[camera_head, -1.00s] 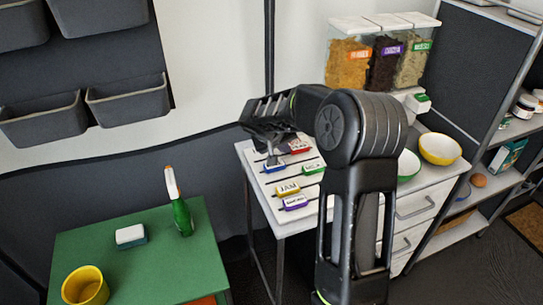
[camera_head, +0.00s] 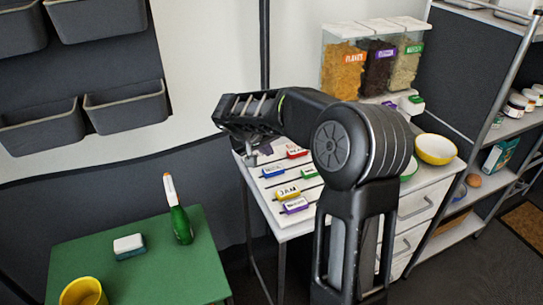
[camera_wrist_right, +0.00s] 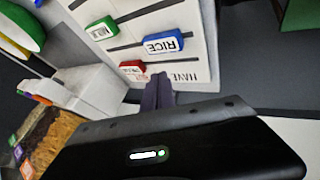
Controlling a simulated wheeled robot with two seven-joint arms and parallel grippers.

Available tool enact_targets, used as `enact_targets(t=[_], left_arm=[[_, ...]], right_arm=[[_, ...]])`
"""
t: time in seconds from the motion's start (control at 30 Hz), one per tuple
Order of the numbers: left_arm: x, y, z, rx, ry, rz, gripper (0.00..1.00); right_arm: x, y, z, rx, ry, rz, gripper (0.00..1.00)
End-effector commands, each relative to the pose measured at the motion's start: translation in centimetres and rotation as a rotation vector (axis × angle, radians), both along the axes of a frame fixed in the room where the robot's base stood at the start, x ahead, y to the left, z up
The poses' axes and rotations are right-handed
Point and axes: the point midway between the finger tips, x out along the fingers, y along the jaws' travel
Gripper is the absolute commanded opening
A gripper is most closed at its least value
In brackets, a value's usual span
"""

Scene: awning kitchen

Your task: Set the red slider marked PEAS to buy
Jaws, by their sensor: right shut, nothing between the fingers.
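The red slider (camera_head: 296,151) sits on the white slider board (camera_head: 258,184), toward the right part of its track. In the right wrist view the red slider (camera_wrist_right: 132,68) has a pale label too small to read for certain. It lies farther from the printed word HAVE than the blue RICE slider (camera_wrist_right: 163,43). My right gripper (camera_head: 252,153) is shut and empty. It is left of the red slider in the head view, over the board's far left corner. In the wrist view its fingers (camera_wrist_right: 158,92) are beside the red slider, with a small gap. My left gripper is out of view.
Green (camera_head: 308,172), yellow (camera_head: 287,191) and purple (camera_head: 295,205) sliders share the board. Filled clear containers (camera_head: 345,70) stand behind, a yellow-rimmed bowl (camera_head: 436,149) to the right. A green table (camera_head: 150,275) with a spray bottle (camera_head: 180,220) is at left.

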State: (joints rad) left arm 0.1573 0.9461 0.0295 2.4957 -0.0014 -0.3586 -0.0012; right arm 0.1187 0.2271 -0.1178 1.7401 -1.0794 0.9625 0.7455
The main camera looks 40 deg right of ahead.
Motion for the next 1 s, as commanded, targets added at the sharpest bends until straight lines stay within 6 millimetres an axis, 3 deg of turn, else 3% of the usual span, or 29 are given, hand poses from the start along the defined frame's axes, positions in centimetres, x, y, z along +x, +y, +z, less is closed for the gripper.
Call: enact_targets(t=[0.1, 0.3, 1.0], left_arm=[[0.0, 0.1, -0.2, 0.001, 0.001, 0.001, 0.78], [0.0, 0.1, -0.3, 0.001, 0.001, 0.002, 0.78], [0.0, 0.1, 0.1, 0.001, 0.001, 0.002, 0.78]], right_arm=[[-0.3, 1.6, 1.9, 0.001, -0.004, 0.007, 0.00], [-0.7, 2.7, 3.5, 0.002, -0.002, 0.005, 0.00], [-0.8, 2.8, 4.1, 0.001, -0.001, 0.005, 0.00]])
